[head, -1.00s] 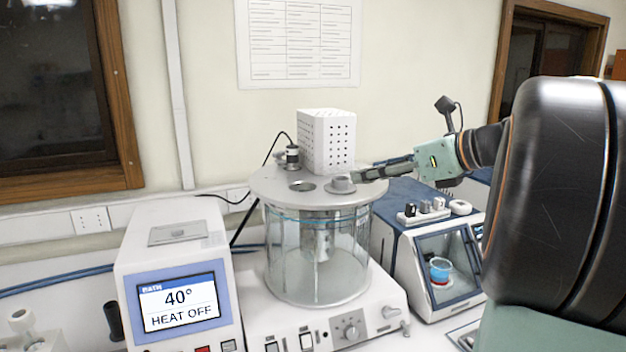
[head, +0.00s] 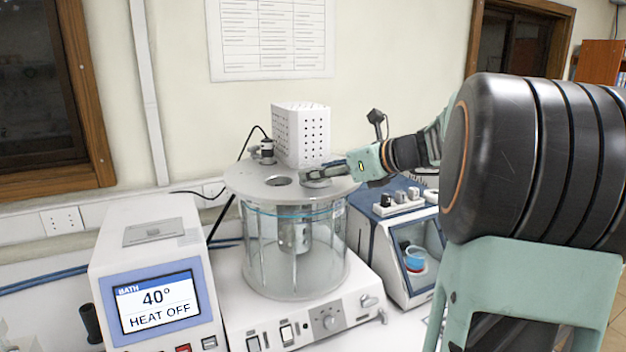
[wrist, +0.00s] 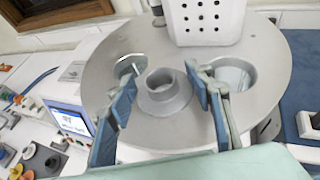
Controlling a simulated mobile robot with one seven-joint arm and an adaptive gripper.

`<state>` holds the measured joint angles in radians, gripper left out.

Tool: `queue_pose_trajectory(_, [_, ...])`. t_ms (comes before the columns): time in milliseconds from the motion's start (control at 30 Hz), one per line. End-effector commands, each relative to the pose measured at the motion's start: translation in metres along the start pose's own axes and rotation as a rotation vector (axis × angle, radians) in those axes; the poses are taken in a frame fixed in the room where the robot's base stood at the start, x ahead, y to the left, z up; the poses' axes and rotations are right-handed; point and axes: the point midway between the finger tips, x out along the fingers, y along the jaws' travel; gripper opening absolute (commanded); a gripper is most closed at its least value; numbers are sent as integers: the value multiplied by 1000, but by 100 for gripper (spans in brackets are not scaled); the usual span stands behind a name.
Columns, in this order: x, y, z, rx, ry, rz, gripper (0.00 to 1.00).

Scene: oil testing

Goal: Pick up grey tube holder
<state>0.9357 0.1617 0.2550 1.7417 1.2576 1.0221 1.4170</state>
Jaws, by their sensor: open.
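The grey tube holder (wrist: 168,100) is a short flanged ring with an open centre, seated on the round grey lid (wrist: 130,135) of the glass bath. My gripper (wrist: 162,70) is open, with one blue-padded finger on each side of the holder. In the wrist view a gap shows between the holder and each finger. In the head view my gripper (head: 318,177) is low over the lid and its fingers hide most of the holder. I cannot tell there whether they touch the lid.
A white perforated box (head: 302,135) stands on the lid just behind the holder. An open hole (head: 278,181) is in the lid to the left. A small black-and-silver fitting (head: 267,150) stands at the back left. A blue-and-white machine (head: 395,235) stands to the right.

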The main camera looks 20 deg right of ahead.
Motion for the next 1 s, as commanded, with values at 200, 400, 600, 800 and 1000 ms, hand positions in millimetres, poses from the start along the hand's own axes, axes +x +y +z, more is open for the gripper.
queue_pose_trajectory(200, [2, 0, 0, -1, -1, -1, 48])
queue_pose_trajectory(400, [2, 0, 0, -1, 0, -1, 29])
queue_pose_trajectory(600, [2, 0, 0, -1, 0, -1, 7])
queue_pose_trajectory(800, [1, 0, 0, -1, -1, -1, 3])
queue_pose_trajectory(1000, [1, 0, 4, -1, -1, -1, 3])
